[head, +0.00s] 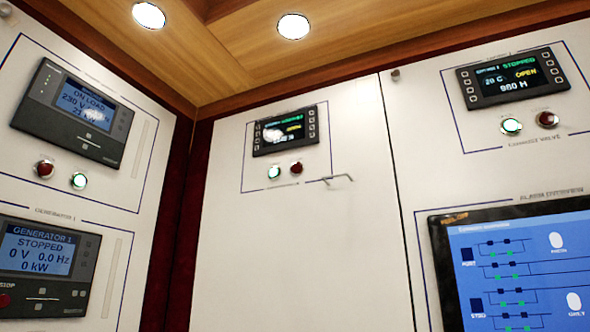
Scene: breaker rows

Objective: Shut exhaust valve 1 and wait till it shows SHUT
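On the right panel, a dark display (513,77) shows STOPPED in green, OPEN in yellow, 20 C and 980 H. Below it are a lit green button (511,126) and a dark red button (546,119); the small label under them seems to read exhaust valve, its number too blurred to tell. On the middle panel, a similar smaller display (286,131) has green and yellow text too blurred to read surely. Below it are a lit green button (274,172) and a dark red button (296,168). Neither of my grippers is in view.
A metal handle (338,179) sticks out of the middle panel. Generator units (75,112) (45,266) with buttons fill the left panel; the lower reads GENERATOR 1 STOPPED. A large blue alarm screen (520,270) is at lower right. Wooden ceiling with lamps (293,27) is above.

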